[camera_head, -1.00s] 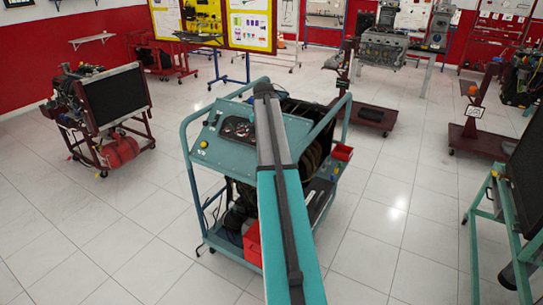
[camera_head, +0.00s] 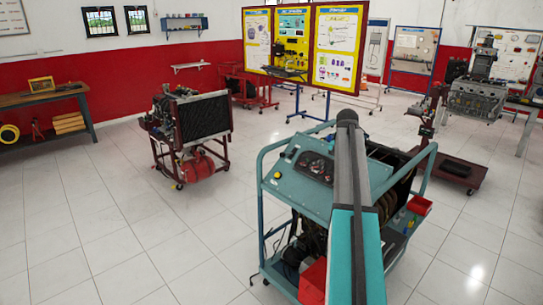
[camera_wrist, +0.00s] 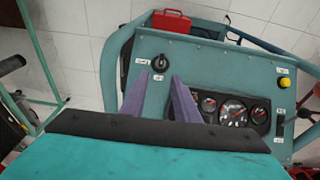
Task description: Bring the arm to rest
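My arm (camera_head: 355,240) shows in the head view as a teal link with a dark strip, in front of a teal engine trainer (camera_head: 302,197) on a wheeled frame. My gripper (camera_wrist: 160,77) shows in the wrist view as two purple-grey fingers, apart, with nothing between them. Behind the fingers is the trainer's control panel (camera_wrist: 203,72), with a black rotary switch (camera_wrist: 160,63), round gauges (camera_wrist: 233,111) and a yellow button (camera_wrist: 285,82). Whether the fingers touch the panel I cannot tell. The gripper cannot be made out in the head view.
A red-framed engine stand (camera_head: 200,130) is to the left. A workbench (camera_head: 45,95) stands by the left wall. Yellow display boards (camera_head: 340,45) stand at the back. A grey engine (camera_head: 475,100) is at the back right. The tiled floor (camera_head: 90,220) at left is clear.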

